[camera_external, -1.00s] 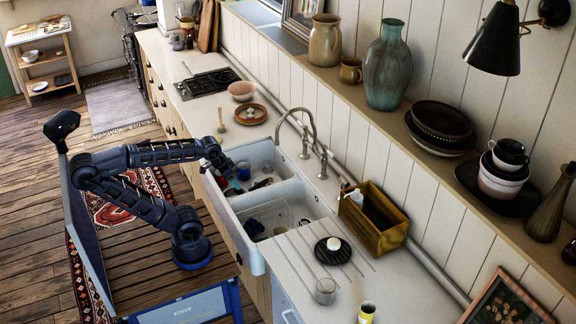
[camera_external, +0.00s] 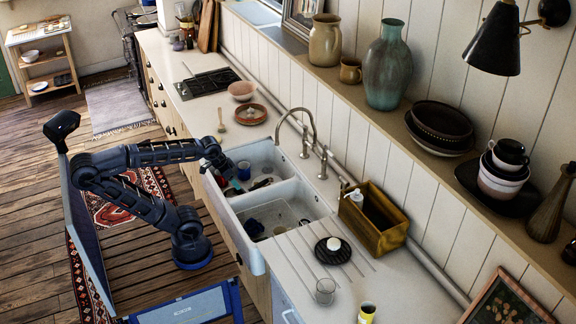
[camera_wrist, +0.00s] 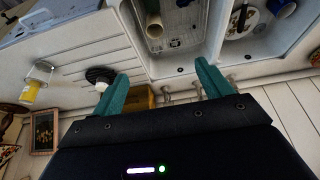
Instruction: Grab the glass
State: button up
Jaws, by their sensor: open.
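A clear glass (camera_external: 325,291) stands upright on the counter right of the sink, near its front edge. In the wrist view a clear glass (camera_wrist: 42,70) shows at the far left, beside a yellow can. My gripper (camera_external: 236,187) is over the front edge of the far sink basin, well apart from the glass. In the wrist view my gripper (camera_wrist: 162,84) has its two teal fingers spread wide with nothing between them.
The double sink (camera_external: 295,195) holds several dishes and a blue cup (camera_external: 254,228). A black round dish (camera_external: 332,251), a yellow can (camera_external: 366,313) and a wooden box (camera_external: 372,218) stand near the glass. The faucet (camera_external: 303,130) rises behind the sink.

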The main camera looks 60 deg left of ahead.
jog(key=o, duration=0.3)
jog(key=shift+o, duration=0.2)
